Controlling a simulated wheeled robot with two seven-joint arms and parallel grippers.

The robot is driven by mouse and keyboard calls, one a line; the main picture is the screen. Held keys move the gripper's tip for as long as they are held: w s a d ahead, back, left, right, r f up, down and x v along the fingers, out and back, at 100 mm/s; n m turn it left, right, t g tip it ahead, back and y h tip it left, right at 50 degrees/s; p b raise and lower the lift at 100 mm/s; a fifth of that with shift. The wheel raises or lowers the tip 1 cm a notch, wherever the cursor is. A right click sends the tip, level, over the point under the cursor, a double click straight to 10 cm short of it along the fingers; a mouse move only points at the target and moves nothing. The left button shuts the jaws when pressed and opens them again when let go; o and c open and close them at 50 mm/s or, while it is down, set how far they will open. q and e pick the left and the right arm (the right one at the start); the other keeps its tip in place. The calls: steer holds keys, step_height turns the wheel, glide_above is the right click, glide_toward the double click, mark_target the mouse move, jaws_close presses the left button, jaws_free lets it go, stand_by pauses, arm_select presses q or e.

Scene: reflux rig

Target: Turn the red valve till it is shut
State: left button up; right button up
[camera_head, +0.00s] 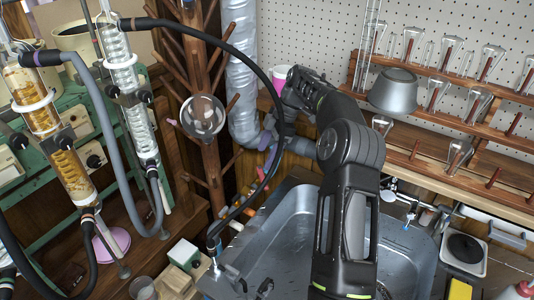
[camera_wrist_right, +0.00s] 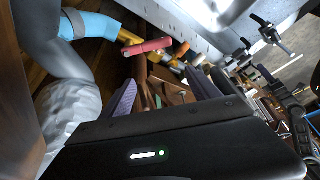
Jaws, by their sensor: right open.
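The red valve (camera_wrist_right: 147,46) shows in the right wrist view as a red lever on a brass fitting, beyond the fingers. The lever lies at an angle across the line of the pipe in this view. A light blue hose (camera_wrist_right: 88,25) joins the fitting from the left. My right gripper (camera_wrist_right: 163,92) is open, with one finger on either side of the lower middle of that view. Nothing is seen between its fingers, and it stands apart from the lever. In the head view my right arm reaches up and left over the sink, and the valve is not clear there. My left gripper is not in view.
A metal sink (camera_head: 285,235) lies under my right arm. A wooden peg stand (camera_head: 212,165), a silver duct (camera_head: 242,75) and a dark hose (camera_head: 268,85) crowd the space left of it. Glassware racks (camera_head: 450,75) stand at the right.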

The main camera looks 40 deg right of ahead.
mark_target(264, 182)
steer(key=shift+c, duration=0.4)
steer(key=shift+m, duration=0.3)
steer(key=c, duration=0.3)
steer(key=shift+a+f+m, duration=0.25)
steer(key=shift+f+m, duration=0.05)
steer(key=shift+m, duration=0.7)
steer(key=shift+c, duration=1.4)
steer(key=m+h, duration=0.1)
steer(key=m, duration=0.2)
steer(key=f+m+g, duration=0.1)
steer(key=m, duration=0.2)
steer(key=m+h, duration=0.1)
steer(key=m, duration=0.3)
steer(key=shift+a+f+g+h, duration=0.2)
steer(key=shift+a+g+h, duration=0.1)
steer(key=shift+a, duration=0.05)
steer(key=m+h, duration=0.1)
steer(key=m, duration=0.4)
steer(key=shift+f, duration=0.15)
steer(key=shift+f, duration=0.1)
step_height(264, 182, down, 8)
steer(key=shift+r+p, duration=0.2)
steer(key=shift+p, duration=0.45)
